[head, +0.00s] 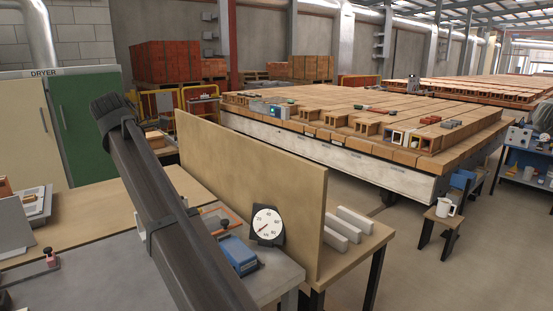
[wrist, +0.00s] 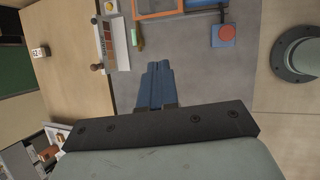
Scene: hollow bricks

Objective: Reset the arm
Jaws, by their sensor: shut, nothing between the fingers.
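My gripper (wrist: 158,66) shows in the wrist view, with its blue fingers together and nothing between them. It points over a grey work surface (wrist: 185,70) and is apart from the items around it. In the head view a dark link of my arm crosses the left-middle of the picture; the gripper itself does not show there.
A dial gauge (head: 267,225) and a blue box (head: 238,255) stand by an upright wooden panel (head: 255,185). Grey bars (head: 350,222) lie behind it. The wrist view shows an orange-framed tray (wrist: 158,14) and a red-topped blue block (wrist: 223,35).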

